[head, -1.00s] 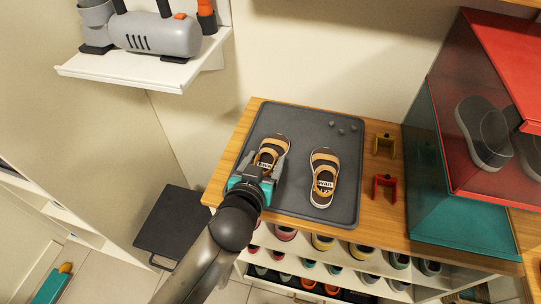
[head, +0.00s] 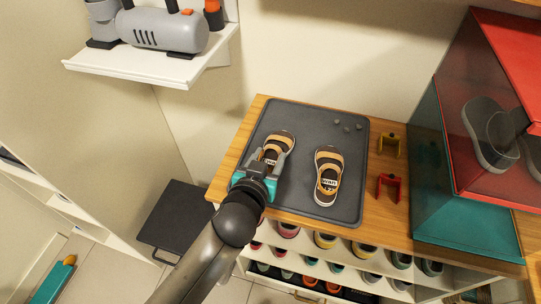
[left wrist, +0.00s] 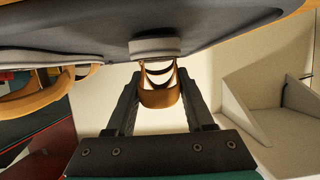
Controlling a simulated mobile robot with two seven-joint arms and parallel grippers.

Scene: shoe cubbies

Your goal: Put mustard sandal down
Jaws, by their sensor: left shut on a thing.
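The mustard sandal (head: 281,142), with dark and tan bands, is at the left part of the dark grey tray (head: 304,205). My left gripper (head: 271,160) is shut on its near end. The left wrist view shows the sandal's mustard strap (left wrist: 160,97) between the fingers, with the grey sole (left wrist: 155,47) close against the tray. I cannot tell whether the sole fully rests on it. A matching sandal (head: 328,176) lies on the tray to the right, apart from the gripper. My right gripper is not in view.
The tray is on a wooden cabinet top (head: 389,222) above shelves of shoes. A yellow bracket (head: 389,142) and a red bracket (head: 389,185) stand right of the tray. Red and teal see-through boxes (head: 468,238) fill the right. A white wall shelf (head: 150,68) is upper left.

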